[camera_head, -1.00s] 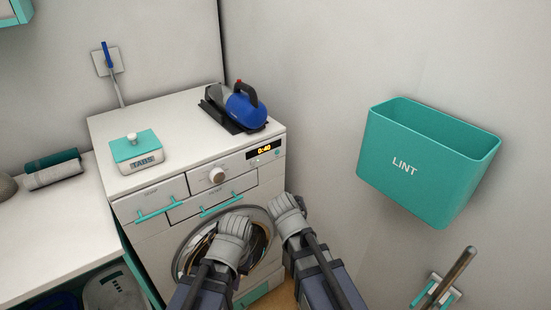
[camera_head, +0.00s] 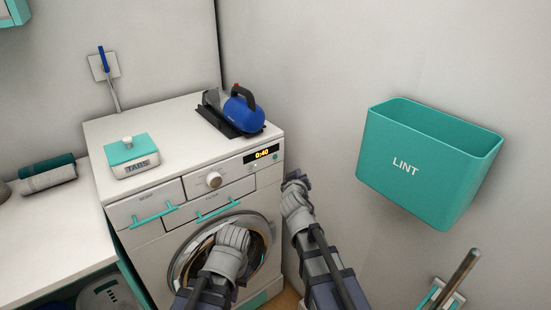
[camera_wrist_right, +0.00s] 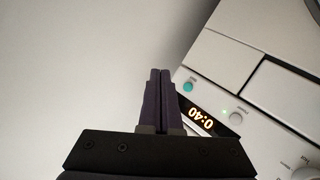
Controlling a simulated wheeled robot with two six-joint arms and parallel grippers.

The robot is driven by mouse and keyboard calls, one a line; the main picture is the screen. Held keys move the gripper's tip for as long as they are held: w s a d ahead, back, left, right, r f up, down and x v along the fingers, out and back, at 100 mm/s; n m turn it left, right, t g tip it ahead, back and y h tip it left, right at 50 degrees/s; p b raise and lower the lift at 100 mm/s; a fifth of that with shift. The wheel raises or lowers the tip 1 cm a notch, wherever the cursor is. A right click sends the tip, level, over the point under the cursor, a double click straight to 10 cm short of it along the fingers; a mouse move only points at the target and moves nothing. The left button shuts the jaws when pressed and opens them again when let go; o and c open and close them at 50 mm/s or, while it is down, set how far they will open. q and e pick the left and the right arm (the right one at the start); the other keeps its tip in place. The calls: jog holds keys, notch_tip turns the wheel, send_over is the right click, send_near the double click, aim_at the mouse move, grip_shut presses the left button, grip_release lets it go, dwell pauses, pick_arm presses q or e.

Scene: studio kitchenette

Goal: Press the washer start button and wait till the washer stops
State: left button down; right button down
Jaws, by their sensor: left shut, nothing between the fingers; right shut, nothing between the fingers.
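The white washer (camera_head: 146,256) stands at the left with its round door shut. Its dark display (camera_head: 262,154) reads 0:40 in orange; it also shows in the right wrist view (camera_wrist_right: 198,117). In that view a teal button (camera_wrist_right: 188,87) and a pale button (camera_wrist_right: 236,118) with a small green light sit beside the display. My right gripper (camera_head: 293,178) is shut and empty beside the panel's right end; its fingertips (camera_wrist_right: 160,73) appear left of the teal button, apart from it. My left gripper (camera_head: 236,234) is shut and empty in front of the door.
A blue iron (camera_head: 243,113) and a teal-lidded tabs box (camera_head: 133,156) stand on the washer top. A teal lint bin (camera_head: 425,175) is on the right wall. A counter (camera_head: 60,235) with rolled towels (camera_head: 47,174) adjoins at left. A wooden handle (camera_head: 458,275) stands at lower right.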

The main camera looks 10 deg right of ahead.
aim_at(275, 157)
jog(key=w+a, duration=0.4)
jog(key=w, duration=0.3)
jog(key=shift+w+a, duration=0.2)
jog(key=shift+w, duration=0.05)
jog(key=shift+w, duration=0.15)
dwell(1.9)
jog(key=shift+w+a, duration=0.2)
jog(key=shift+w, duration=0.05)
